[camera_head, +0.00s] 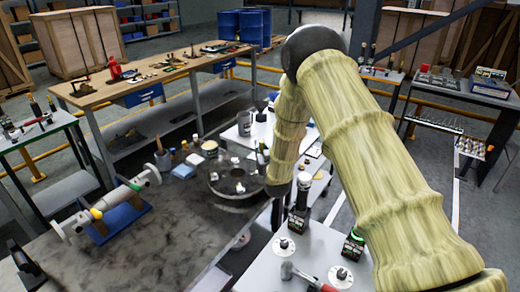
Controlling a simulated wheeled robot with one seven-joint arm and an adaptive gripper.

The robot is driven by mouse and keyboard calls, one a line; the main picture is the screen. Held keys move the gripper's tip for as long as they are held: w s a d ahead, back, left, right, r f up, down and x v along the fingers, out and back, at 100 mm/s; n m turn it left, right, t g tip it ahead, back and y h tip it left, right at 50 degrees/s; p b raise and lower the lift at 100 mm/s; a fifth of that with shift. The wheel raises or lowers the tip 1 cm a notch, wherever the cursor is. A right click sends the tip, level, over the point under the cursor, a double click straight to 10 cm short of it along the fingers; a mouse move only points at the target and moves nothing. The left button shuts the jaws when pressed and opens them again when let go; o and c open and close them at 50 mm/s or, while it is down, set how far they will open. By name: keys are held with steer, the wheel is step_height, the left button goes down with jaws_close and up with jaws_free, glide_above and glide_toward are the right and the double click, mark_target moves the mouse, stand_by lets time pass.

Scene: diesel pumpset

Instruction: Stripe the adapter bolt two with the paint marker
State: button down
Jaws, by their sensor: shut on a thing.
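A dark round flanged plate (221,187) lies on the bench at the centre, with a central opening and several small pale pieces on its face. It may be the adapter; which piece is bolt two, and whether any carries a stripe, is too small to tell. My arm (360,150) rises from the lower right, bends at a dark elbow and comes down just right of the plate. My gripper does not show; the forearm's lower end is the last part visible. I cannot make out the paint marker or what my gripper holds.
The dark bench (150,235) bears a shaft on a blue stand (118,222) and several small bottles behind the plate. A pale cart top (310,262) at the front holds a hammer, dark canisters and round fittings. A wooden workbench (150,78) stands behind, side tables left and right.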

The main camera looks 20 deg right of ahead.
steer(key=shift+d+f, duration=0.1)
steer(key=shift+d, duration=0.05)
steer(key=shift+w+a+f, duration=0.2)
steer(key=shift+w+f, duration=0.25)
steer(key=shift+w, duration=0.15)
steer(key=shift+w+f+b, duration=0.25)
steer(key=shift+w+b, duration=0.1)
steer(key=shift+b, duration=0.15)
steer(key=shift+r, duration=0.25)
stand_by(0.6)
steer(key=shift+r, duration=0.1)
steer(key=shift+r+p, duration=0.7)
steer(key=shift+r, duration=1.75)
